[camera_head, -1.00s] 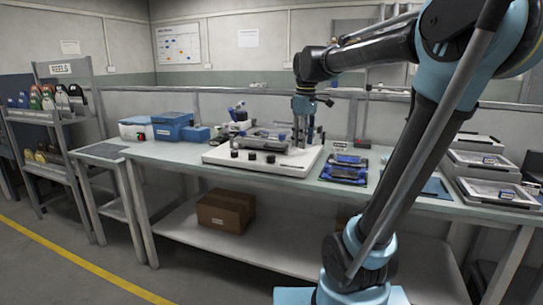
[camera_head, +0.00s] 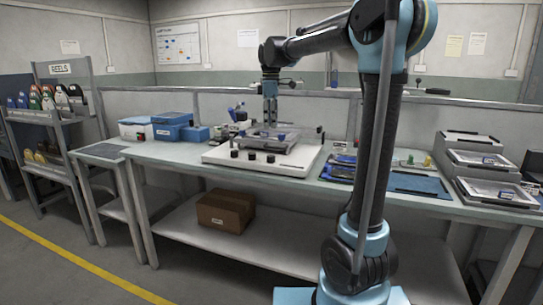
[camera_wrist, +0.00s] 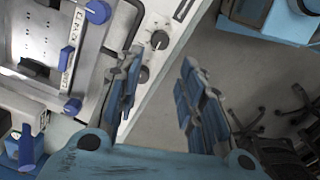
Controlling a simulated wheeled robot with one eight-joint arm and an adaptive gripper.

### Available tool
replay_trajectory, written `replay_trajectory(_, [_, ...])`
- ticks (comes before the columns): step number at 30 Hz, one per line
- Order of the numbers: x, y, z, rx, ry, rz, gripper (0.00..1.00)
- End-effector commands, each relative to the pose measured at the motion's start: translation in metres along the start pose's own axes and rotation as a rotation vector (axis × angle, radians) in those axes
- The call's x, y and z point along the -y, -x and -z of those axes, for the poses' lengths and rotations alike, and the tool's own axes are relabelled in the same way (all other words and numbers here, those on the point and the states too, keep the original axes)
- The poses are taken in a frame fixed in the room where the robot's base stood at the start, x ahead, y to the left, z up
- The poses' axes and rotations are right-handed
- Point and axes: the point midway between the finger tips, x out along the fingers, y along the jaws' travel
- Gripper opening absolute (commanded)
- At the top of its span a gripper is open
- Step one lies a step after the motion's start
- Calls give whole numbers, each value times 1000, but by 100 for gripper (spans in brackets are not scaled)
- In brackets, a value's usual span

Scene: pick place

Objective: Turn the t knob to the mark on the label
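A white machine (camera_head: 294,170) stands on the bench with several black knobs along its front left edge, among them a left knob (camera_head: 234,153) and a right knob (camera_head: 271,158). In the wrist view, two black knobs show, an upper knob (camera_wrist: 160,40) and a lower knob (camera_wrist: 143,73), with small printing near them. I cannot read the labels or tell which is the t knob. My gripper (camera_head: 270,120) points down over the machine's back part, apart from the knobs. In the wrist view my gripper (camera_wrist: 161,62) is open and empty; its left finger hides part of the panel.
Blue-handled clamps (camera_wrist: 97,11) and a clear-topped tray fixture (camera_head: 262,138) sit on the machine near my gripper. Blue boxes (camera_head: 172,126) stand at left, a blue mat (camera_head: 418,184) and stacked trays (camera_head: 482,160) at right.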

Motion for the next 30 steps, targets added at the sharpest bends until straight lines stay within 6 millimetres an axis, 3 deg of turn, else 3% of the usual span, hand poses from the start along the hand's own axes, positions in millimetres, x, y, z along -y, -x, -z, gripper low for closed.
replay_trajectory(18, [0,-106,0,0,-1,0,36])
replay_trajectory(24, [0,-128,0,0,-1,0,36])
replay_trajectory(30, [0,-137,0,0,-1,0,36])
